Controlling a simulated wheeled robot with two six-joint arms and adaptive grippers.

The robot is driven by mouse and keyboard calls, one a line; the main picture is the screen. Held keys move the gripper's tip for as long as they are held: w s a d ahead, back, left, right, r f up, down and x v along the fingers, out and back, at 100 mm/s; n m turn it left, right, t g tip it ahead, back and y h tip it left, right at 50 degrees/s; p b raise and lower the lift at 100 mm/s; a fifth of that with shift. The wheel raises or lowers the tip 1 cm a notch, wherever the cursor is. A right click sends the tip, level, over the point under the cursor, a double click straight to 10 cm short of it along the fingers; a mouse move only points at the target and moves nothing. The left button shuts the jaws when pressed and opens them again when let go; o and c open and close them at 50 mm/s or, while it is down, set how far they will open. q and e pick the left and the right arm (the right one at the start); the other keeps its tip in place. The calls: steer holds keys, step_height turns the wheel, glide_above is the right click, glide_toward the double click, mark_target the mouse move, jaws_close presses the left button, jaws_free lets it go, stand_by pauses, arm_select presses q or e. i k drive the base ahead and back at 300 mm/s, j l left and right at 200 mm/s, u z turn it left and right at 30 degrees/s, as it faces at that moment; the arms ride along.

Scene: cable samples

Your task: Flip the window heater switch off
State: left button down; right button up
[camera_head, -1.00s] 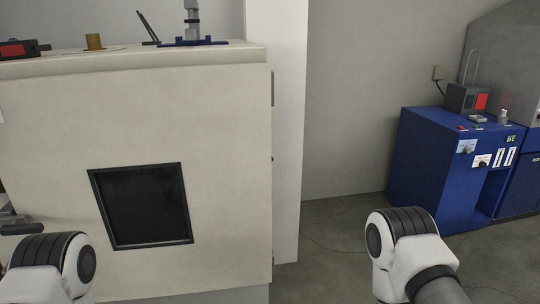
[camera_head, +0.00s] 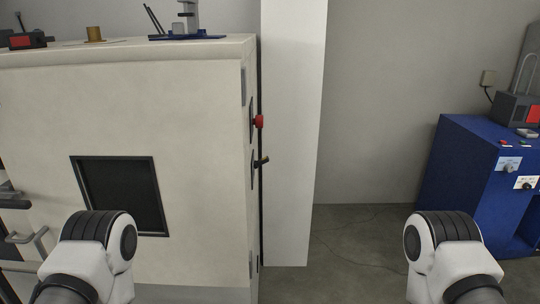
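A cream cabinet (camera_head: 190,120) with a dark window (camera_head: 120,195) in its front fills the left half of the head view. On its right side face are a red knob (camera_head: 259,121) and, below it, a small dark and brass-coloured switch (camera_head: 262,161). No label can be read on either, so I cannot tell which is the window heater switch or its position. Links of my two arms show at the bottom left and bottom right. Both grippers are out of view, and nothing of mine touches the cabinet.
A white pillar (camera_head: 292,130) stands just behind the cabinet's right side. A blue machine (camera_head: 462,170) with dials stands at the right. Grey floor (camera_head: 350,250) between them is clear. A microscope-like stand (camera_head: 188,20) and a red-and-black box (camera_head: 27,41) sit on the cabinet top.

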mark_target(261, 162)
steer(key=i+l, duration=0.15)
steer(key=l, duration=0.2)
steer(key=i+l, duration=0.15)
steer(key=l, duration=0.2)
steer(key=i+l, duration=0.15)
steer(key=l, duration=0.2)
steer(key=i+l, duration=0.15)
steer(key=l, duration=0.2)
steer(key=i+l+u, duration=0.1)
steer(key=l, duration=0.25)
steer(key=i+l, duration=0.2)
steer(key=l, duration=0.2)
steer(key=i+l, duration=0.15)
steer(key=l, duration=0.2)
steer(key=i+l, duration=0.15)
steer(key=l, duration=0.2)
